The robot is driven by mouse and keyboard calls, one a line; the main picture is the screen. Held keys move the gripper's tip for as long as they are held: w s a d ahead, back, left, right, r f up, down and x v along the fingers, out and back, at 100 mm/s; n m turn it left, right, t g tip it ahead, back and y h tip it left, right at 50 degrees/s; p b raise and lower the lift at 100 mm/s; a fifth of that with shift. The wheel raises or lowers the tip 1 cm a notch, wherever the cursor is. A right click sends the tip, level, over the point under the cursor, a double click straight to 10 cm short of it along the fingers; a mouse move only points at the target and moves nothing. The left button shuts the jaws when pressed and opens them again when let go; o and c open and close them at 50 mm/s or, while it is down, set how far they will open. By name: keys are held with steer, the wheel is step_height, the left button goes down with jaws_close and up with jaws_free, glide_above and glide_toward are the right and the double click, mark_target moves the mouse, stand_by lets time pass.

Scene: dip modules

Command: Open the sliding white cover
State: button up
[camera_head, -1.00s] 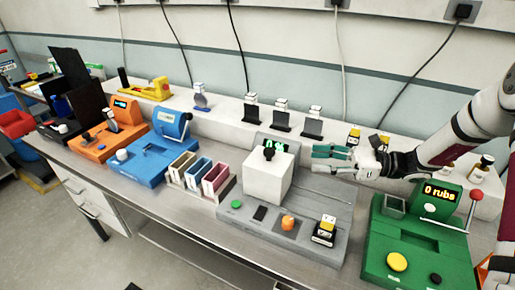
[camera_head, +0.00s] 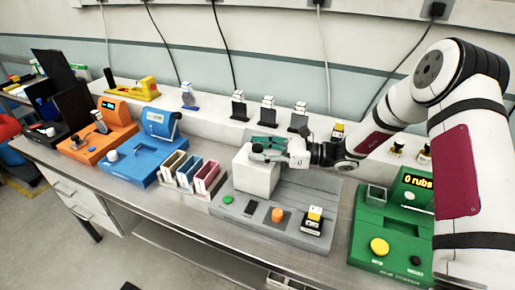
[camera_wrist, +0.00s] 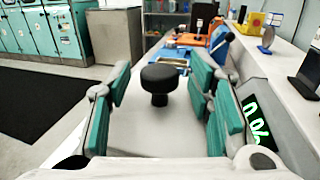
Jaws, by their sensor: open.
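The white cover (camera_head: 254,177) is a box-shaped block on the grey module (camera_head: 310,196). A black round knob stands on its top. In the wrist view the knob (camera_wrist: 161,82) sits upright between the green finger pads of my open gripper (camera_wrist: 161,100), with a gap on both sides. In the head view my gripper (camera_head: 264,148) is over the cover's top and hides the knob. The white cover's top (camera_wrist: 150,130) also shows in the wrist view. A display reading 0% (camera_wrist: 256,122) is to the right of my fingers there.
A green module (camera_head: 395,225) with a display stands to the right. Slotted coloured holders (camera_head: 190,172) and a blue module (camera_head: 155,155) stand to the left. The grey module's bed right of the cover is clear.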

steer(key=shift+a, duration=0.35)
steer(key=shift+c, duration=0.4)
jaws_close()
steer(key=s+d, duration=0.4)
steer(key=d, duration=0.7)
steer(key=shift+p, duration=0.35)
steer(key=shift+o, duration=0.4)
jaws_free()
steer(key=d, duration=0.7)
steer(key=shift+s+d, duration=0.3)
